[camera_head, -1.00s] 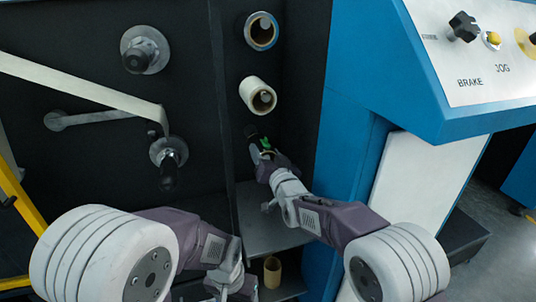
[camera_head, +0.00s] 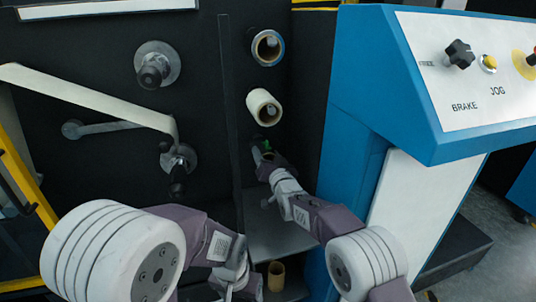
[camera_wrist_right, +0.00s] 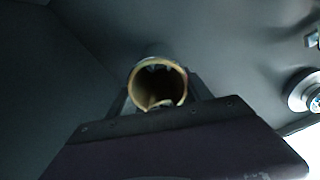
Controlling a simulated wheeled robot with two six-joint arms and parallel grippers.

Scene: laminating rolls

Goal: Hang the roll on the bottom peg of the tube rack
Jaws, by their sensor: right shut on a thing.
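The tube rack is a dark panel (camera_head: 300,120) with a column of pegs. The top peg carries a blue-edged roll (camera_head: 267,48) and the peg below it a cream roll (camera_head: 263,107). My right gripper (camera_head: 264,156) is below the cream roll, close to the panel, shut on a roll (camera_wrist_right: 158,86). The right wrist view shows that roll end-on as an open tan tube between the fingers; a bit of green shows there in the head view. The bottom peg is hidden, so I cannot tell whether the roll is around it. My left gripper (camera_head: 236,288) is low, its fingers unclear.
A tan roll (camera_head: 276,275) stands on a low shelf below the grey ledge (camera_head: 275,238). A blue control console (camera_head: 365,100) closes off the right side. Rollers and a white web strip (camera_head: 90,97) are on the left panel.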

